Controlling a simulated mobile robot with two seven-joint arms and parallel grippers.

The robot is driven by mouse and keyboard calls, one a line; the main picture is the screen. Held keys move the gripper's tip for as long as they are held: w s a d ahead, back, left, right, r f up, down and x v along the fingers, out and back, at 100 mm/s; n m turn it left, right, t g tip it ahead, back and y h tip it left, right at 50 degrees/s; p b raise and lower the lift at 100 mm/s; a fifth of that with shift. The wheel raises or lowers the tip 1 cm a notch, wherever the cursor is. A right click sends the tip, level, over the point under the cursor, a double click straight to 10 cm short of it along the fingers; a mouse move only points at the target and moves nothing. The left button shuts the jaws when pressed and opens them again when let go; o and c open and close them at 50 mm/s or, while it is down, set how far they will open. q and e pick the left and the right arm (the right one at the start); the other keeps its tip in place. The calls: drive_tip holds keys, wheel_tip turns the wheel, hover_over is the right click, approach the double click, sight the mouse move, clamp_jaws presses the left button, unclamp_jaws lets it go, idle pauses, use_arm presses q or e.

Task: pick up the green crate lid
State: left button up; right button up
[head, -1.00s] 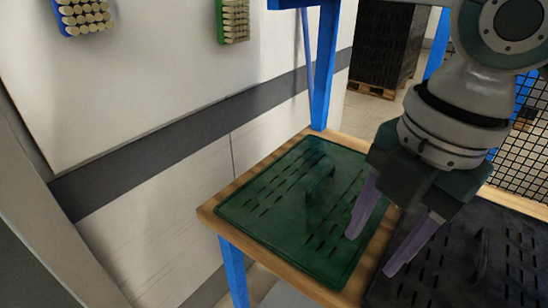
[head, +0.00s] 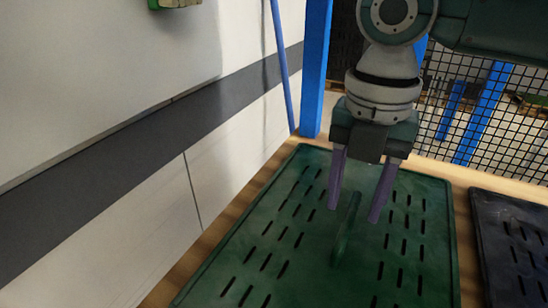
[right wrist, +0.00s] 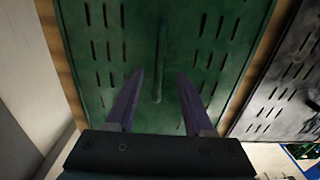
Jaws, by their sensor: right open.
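The green crate lid (head: 300,235) lies flat on a wooden table, with rows of slots and a raised handle (head: 346,230) along its middle. My right gripper (head: 357,215) is open above the lid, its two purple fingers pointing down on either side of the handle's line. In the right wrist view the fingers (right wrist: 157,103) are apart with nothing between them but the lid's surface, and the handle (right wrist: 160,65) lies ahead between them. Whether the fingertips touch the lid cannot be told. My left gripper is not in view.
A black slotted lid (head: 510,245) lies to the right of the green one, with a strip of bare wooden table (head: 462,235) between them. A white wall with a grey band (head: 130,150) runs along the left. A blue post (head: 315,70) and black mesh fence (head: 505,110) stand behind.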

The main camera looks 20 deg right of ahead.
wheel_tip(320, 180, down, 2)
drive_tip(key=shift+f, duration=0.1)
clamp_jaws()
idle(0.4)
idle(1.1)
